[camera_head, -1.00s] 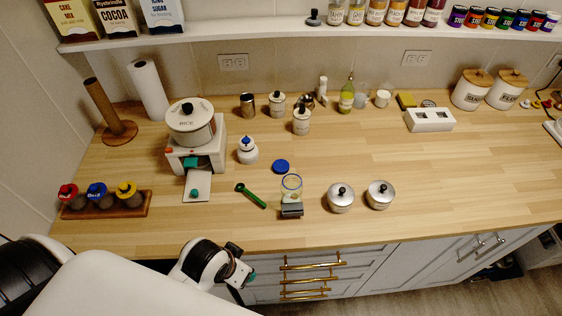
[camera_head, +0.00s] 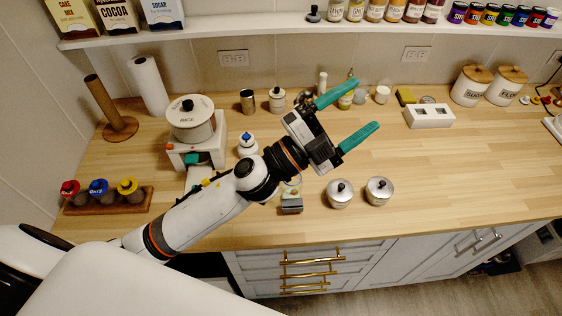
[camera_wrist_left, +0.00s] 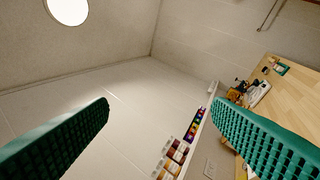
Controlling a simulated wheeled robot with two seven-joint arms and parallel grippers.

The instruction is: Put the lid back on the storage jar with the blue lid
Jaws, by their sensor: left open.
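The clear storage jar (camera_head: 291,188) stands near the counter's front. Its lower part shows just below my left gripper's wrist, and the rim is hidden behind my arm. The flat blue lid is hidden behind my left arm in the head view. My left gripper (camera_head: 366,104) is open and empty, raised above the counter, with its teal fingers pointing to the upper right. In the left wrist view my open fingers (camera_wrist_left: 160,103) frame mostly wall and ceiling, with nothing between them. My right gripper is not in view.
A rice pot (camera_head: 190,125) on a white stand and a spice rack (camera_head: 107,204) are at left. The counter's right middle is clear.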

